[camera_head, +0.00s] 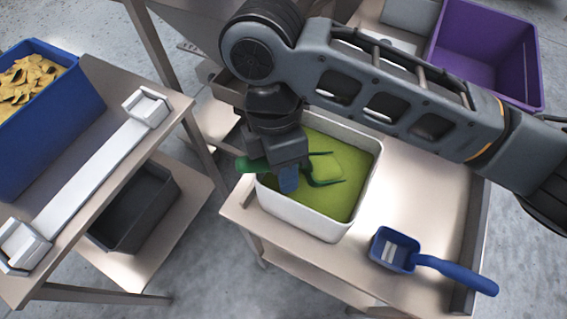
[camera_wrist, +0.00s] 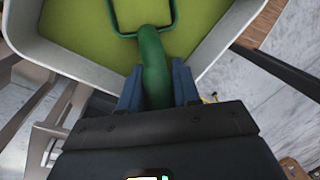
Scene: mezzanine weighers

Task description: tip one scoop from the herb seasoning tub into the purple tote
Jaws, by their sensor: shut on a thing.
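A white tub (camera_head: 318,226) of green herb seasoning (camera_head: 350,163) stands on a steel table. My gripper (camera_head: 288,180) is over the tub's left side, shut on the handle of a green scoop (camera_head: 325,181). The scoop's head is at the seasoning; how deep it sits I cannot tell. In the wrist view the green handle (camera_wrist: 154,65) runs between the two blue fingers, with the scoop's outline over the seasoning (camera_wrist: 90,25). The purple tote (camera_head: 490,50) stands at the top right, behind my arm; the part of its inside that shows looks empty.
A blue scoop (camera_head: 398,252) lies on the steel table (camera_head: 420,210) right of the tub. A blue bin (camera_head: 60,120) of yellow chips stands on a left table, beside a white bar-shaped fixture (camera_head: 90,180). A dark grey bin (camera_head: 135,210) sits on the shelf below.

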